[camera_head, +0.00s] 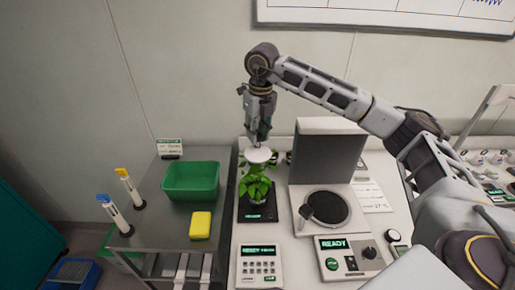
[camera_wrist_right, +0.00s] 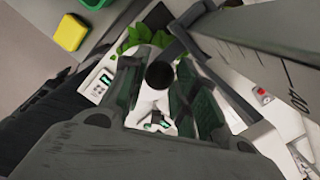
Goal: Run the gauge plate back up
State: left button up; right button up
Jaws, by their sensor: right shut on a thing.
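The gauge plate (camera_head: 258,155) is a round white disc just above a leafy green plant (camera_head: 256,185) in the head view. Whether it touches the top leaves I cannot tell. My right gripper (camera_head: 261,138) points down from above and is shut at the plate's top. In the right wrist view a dark round knob (camera_wrist_right: 160,75) shows between the fingers, with white of the plate (camera_wrist_right: 145,105) below it. A grey post with scale marks (camera_wrist_right: 265,65) stands beside the gripper there. My left gripper is out of view.
The plant stands on a black base (camera_head: 256,212) with a lit display. A keypad box (camera_head: 261,265) is in front. A device with a raised grey lid (camera_head: 328,152) stands close on the right. A green bin (camera_head: 191,181) and yellow sponge (camera_head: 201,226) are left.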

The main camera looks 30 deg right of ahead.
aim_at(259, 134)
jog(key=shift+r+p, duration=1.4)
jog(key=shift+r, duration=1.25)
jog(key=o, duration=1)
jog(key=shift+r, duration=0.1)
jog(key=shift+s+r+p, duration=0.2)
jog(key=shift+r+p, duration=0.85)
jog(key=shift+r, duration=0.9)
jog(key=shift+s+r+p, duration=0.2)
jog(key=shift+r+p, duration=0.85)
jog(key=shift+r, duration=0.85)
jog(key=shift+f, duration=0.1)
